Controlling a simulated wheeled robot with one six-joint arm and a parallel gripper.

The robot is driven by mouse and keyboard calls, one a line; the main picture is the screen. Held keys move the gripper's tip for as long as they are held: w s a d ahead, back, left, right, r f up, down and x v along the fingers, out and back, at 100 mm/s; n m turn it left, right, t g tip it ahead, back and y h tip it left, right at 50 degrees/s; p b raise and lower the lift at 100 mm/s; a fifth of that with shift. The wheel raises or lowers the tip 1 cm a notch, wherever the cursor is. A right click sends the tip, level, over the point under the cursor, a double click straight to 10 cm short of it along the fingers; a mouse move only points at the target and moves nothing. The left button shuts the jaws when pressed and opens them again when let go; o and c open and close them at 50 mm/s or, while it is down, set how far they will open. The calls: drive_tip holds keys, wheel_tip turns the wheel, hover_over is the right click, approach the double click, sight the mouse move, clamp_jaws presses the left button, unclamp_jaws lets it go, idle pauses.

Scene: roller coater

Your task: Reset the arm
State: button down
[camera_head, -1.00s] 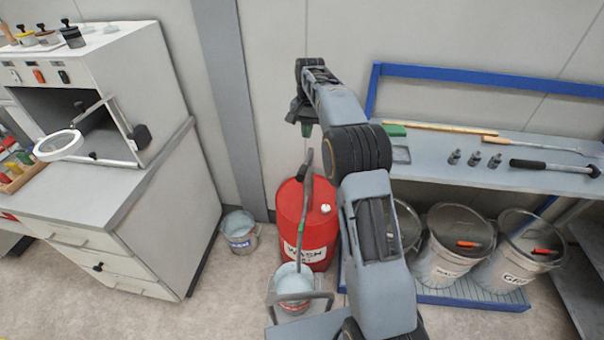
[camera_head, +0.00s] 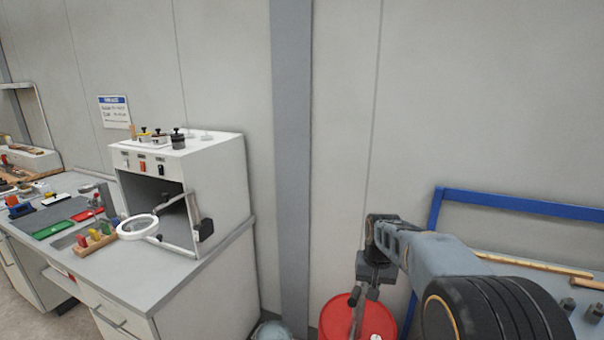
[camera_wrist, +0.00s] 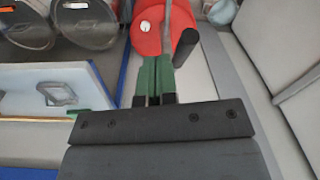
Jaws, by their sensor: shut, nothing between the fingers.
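My arm reaches in from the lower right of the head view. My gripper (camera_head: 358,302) hangs from its end, pointing down in front of the red drum. In the wrist view the green fingers of my gripper (camera_wrist: 155,78) are together, with nothing between them. The red drum (camera_wrist: 150,14) is beyond the fingertips in the wrist view. The drum's top (camera_head: 376,322) shows at the bottom of the head view. A dark-ended handle (camera_wrist: 185,44) shows beside the fingers in the wrist view; I cannot tell its exact distance.
A blue-framed shelf (camera_head: 520,206) stands at the right, close to my arm. Lidded buckets (camera_wrist: 88,20) show in the wrist view. At the left, a white booth (camera_head: 220,170) stands on a cabinet, with a ring magnifier (camera_head: 138,228) in front. The wall above my arm is clear.

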drive_tip(key=s+r+n+t, duration=0.1)
drive_tip(key=s+r+t, duration=0.1)
drive_tip(key=s, duration=0.8)
drive_tip(key=s+a+r+t, duration=0.1)
drive_tip(key=s+r+t, duration=0.1)
drive_tip(key=s, duration=0.8)
drive_tip(key=shift+s+a+r+n, duration=0.2)
drive_tip(key=shift+s+r+n, duration=0.1)
drive_tip(key=shift+n, duration=0.1)
